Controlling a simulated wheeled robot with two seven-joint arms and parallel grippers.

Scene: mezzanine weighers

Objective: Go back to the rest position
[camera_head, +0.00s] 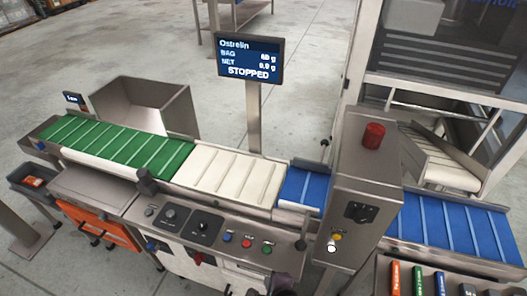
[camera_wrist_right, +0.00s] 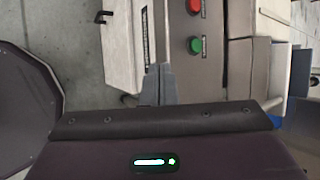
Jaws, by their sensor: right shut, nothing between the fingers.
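My right gripper (camera_head: 281,284) shows only in part at the bottom edge of the head view, dark and just in front of the weigher's control panel (camera_head: 215,227). In the right wrist view its grey fingers (camera_wrist_right: 160,84) are together, with nothing between them. They point toward the machine's front, near a white door panel with a black handle. The red button (camera_wrist_right: 194,6) and green button (camera_wrist_right: 195,45) lie to the right of the fingers and apart from them. My left gripper is out of view.
The weigher has a green belt (camera_head: 118,145), a white belt (camera_head: 232,177) and a blue belt (camera_head: 450,224). Its display (camera_head: 249,58) reads STOPPED. A steel box with a red button (camera_head: 373,135) rises on the right. Coloured items stand at bottom right.

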